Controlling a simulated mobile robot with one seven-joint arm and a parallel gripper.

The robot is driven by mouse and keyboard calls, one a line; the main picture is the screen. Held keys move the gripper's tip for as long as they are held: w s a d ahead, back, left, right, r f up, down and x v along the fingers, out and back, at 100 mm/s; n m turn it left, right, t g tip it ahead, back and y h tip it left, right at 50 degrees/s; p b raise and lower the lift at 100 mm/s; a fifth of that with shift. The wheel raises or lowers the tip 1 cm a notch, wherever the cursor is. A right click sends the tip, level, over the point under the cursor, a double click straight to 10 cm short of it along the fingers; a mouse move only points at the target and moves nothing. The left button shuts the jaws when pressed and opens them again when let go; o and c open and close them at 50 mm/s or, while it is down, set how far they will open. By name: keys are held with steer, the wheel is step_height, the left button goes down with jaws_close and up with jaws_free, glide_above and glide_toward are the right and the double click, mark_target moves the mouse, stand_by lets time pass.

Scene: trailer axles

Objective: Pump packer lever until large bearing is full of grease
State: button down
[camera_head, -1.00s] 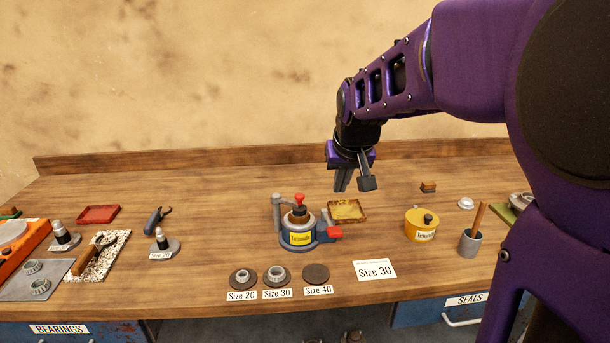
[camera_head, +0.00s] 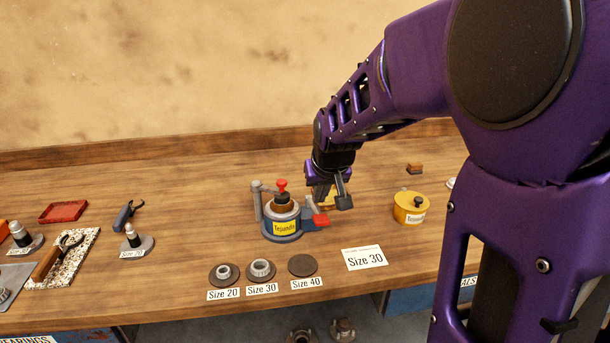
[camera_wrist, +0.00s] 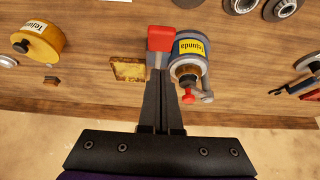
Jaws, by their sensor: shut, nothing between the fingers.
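The bearing packer (camera_head: 284,228), blue-grey with a yellow label, stands upright mid-table. A brown part (camera_head: 283,203) sits on its top under a red knob (camera_head: 282,185); I cannot tell how much grease is in it. The packer's lever has a red pad (camera_head: 320,221) at the right, also seen in the wrist view (camera_wrist: 161,38). My gripper (camera_head: 321,203) is shut and empty, fingers pointing down close to the red pad.
A grease tray (camera_wrist: 128,69) lies beside the packer, mostly behind my gripper in the head view. A yellow tub (camera_head: 410,208) stands to the right. Bearings on discs (camera_head: 261,270) and a Size 30 card (camera_head: 365,258) lie in front.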

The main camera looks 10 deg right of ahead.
mark_target(319, 216)
steer(key=shift+s+f+b, duration=0.5)
steer(key=shift+s+f, duration=0.2)
steer(key=shift+f, duration=0.6)
